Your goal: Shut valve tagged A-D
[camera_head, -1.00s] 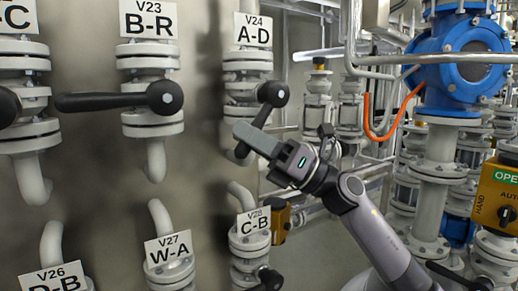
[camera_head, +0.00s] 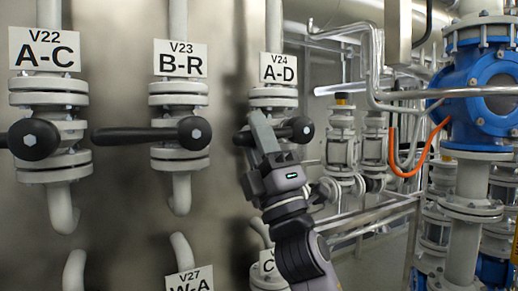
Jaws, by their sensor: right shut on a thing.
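The tag A-D (camera_head: 278,69), marked V24, is a white plate above a grey flanged valve (camera_head: 273,101) on the steel panel. The valve's black lever has its round hub (camera_head: 301,130) on the right, and its arm points left, close to level. My right gripper (camera_head: 262,133) reaches up from below and is shut on the black lever, left of the hub. The fingers hide part of the lever; its dark tip shows just left of them. My left gripper is not in view.
Valve B-R (camera_head: 179,101) stands to the left with its black lever (camera_head: 148,135) level, pointing left. Valve A-C (camera_head: 48,98) is further left. Tags W-A (camera_head: 189,281) and C-B, partly hidden, are below. Pipes and a blue fitting (camera_head: 487,100) fill the right.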

